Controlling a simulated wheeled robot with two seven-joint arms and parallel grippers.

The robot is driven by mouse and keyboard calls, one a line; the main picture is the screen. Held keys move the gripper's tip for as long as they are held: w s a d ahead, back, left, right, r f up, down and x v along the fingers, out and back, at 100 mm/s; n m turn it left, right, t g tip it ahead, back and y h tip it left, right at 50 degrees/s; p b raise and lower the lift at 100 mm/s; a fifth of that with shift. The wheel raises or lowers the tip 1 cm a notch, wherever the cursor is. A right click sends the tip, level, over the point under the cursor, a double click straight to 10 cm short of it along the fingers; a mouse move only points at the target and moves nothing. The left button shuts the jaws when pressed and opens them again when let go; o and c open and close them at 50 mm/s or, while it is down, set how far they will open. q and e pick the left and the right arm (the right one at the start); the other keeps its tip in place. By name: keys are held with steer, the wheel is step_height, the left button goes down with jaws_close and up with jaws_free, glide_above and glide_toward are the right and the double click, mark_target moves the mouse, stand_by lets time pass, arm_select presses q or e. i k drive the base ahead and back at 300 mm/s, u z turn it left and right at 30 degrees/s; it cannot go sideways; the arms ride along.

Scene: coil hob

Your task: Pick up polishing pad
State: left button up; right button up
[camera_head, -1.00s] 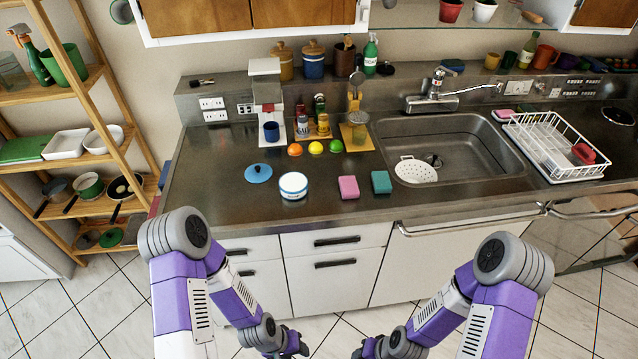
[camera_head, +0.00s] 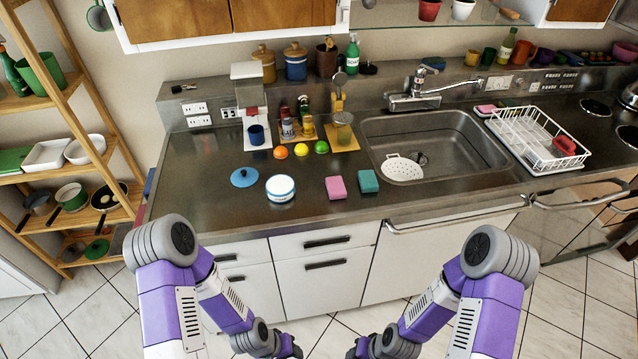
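Two block-shaped pads lie side by side near the front edge of the counter, a pink one (camera_head: 336,187) and a teal one (camera_head: 368,181). I cannot tell which of them is the polishing pad. My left gripper (camera_head: 290,347) and my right gripper (camera_head: 358,350) hang low in front of the cabinets, below the counter top and well apart from both pads. Both grippers are small and dark at the bottom of the view, and their fingers are not clear. I see nothing held in them.
A blue-and-white round container (camera_head: 280,189) and a blue lid (camera_head: 244,177) lie left of the pads. The sink (camera_head: 448,135) with a white strainer (camera_head: 402,168) is behind right. A white dish rack (camera_head: 537,140) stands farther right. The counter's front edge lies between grippers and pads.

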mark_target(367, 178)
steer(key=z, duration=2.05)
steer(key=i, duration=1.95)
steer(key=u, duration=3.8)
